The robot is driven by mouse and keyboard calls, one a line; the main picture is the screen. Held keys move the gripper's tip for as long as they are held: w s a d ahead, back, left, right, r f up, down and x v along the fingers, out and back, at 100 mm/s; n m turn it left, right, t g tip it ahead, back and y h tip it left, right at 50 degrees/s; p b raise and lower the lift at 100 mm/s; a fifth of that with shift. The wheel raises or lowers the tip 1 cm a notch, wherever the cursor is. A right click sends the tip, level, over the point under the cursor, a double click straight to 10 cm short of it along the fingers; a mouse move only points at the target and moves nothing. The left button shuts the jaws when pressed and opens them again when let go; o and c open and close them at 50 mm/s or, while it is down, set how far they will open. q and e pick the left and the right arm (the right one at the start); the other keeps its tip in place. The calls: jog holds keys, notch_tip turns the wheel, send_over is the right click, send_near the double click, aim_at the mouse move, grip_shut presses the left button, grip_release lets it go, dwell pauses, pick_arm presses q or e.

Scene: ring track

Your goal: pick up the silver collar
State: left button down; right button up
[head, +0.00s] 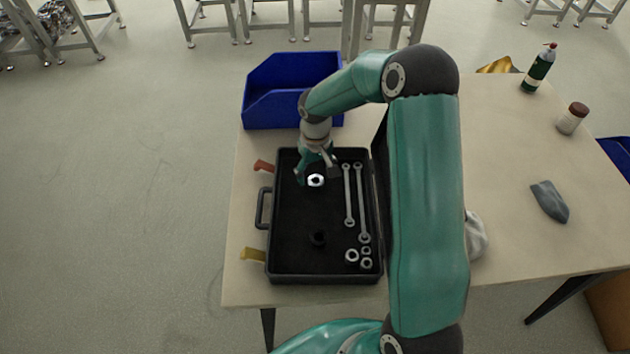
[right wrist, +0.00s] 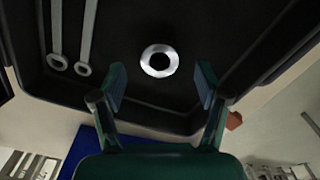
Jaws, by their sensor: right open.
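The silver collar (head: 316,180) is a small bright ring lying in the far part of the open black toolbox (head: 297,262). In the right wrist view the collar (right wrist: 147,62) lies flat on the dark floor, with its dark hole showing. My right gripper (head: 317,176) is open and empty above it. In the right wrist view its two fingertips (right wrist: 160,84) stand on either side of the collar's near side, apart from it. My left gripper does not show.
A black ring (head: 318,238) lies nearer. A blue bin (head: 262,112) stands behind the box.

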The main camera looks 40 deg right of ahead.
aim_at(316, 183)
jog(key=shift+f, duration=1.45)
jog(key=c, duration=1.3)
jog(key=shift+r, duration=0.1)
jog(key=shift+c, duration=0.2)
